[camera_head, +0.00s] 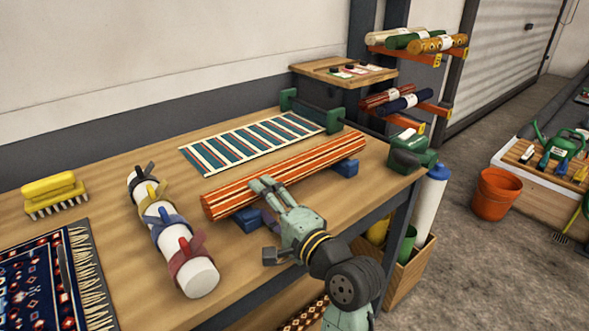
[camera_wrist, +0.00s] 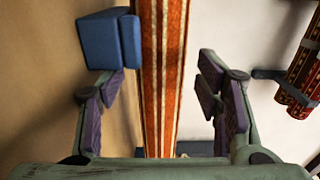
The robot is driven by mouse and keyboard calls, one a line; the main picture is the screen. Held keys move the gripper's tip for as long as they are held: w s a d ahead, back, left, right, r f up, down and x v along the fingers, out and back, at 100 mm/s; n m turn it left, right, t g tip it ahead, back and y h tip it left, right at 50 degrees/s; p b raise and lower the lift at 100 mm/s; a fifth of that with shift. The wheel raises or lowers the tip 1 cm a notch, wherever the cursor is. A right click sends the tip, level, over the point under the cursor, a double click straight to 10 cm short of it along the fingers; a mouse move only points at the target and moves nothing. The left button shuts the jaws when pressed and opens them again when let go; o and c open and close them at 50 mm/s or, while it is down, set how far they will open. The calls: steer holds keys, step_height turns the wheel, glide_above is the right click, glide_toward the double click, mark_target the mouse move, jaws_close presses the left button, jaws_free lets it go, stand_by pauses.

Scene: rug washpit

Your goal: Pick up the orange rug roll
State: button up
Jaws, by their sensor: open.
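The orange rug roll (camera_head: 300,167), striped orange, cream and dark, lies lengthwise on the wooden workbench (camera_head: 110,205). It rests on two blue blocks, one near its left end (camera_head: 247,219) and one near its right end (camera_head: 345,168). My gripper (camera_head: 265,196) is open at the roll's near side, left of its middle, with its fingers reaching toward it. In the wrist view the roll (camera_wrist: 163,70) runs upright in the gap between the two spread fingers (camera_wrist: 163,95). A blue block (camera_wrist: 100,40) shows beside the left finger. I cannot tell whether either finger touches the roll.
A striped flat rug (camera_head: 252,143) lies behind the roll. A white roll with coloured straps (camera_head: 170,240), a yellow brush (camera_head: 53,192) and a patterned rug (camera_head: 45,285) are to the left. A green tool (camera_head: 410,152) stands at the bench's right corner, near racked rolls (camera_head: 402,97).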

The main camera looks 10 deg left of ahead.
steer(key=p+x, duration=0.1)
steer(key=x, duration=0.4)
steer(key=shift+w+a, duration=0.15)
steer(key=shift+a, duration=0.1)
steer(key=c, duration=1.4)
jaws_close()
steer(key=shift+r, duration=0.15)
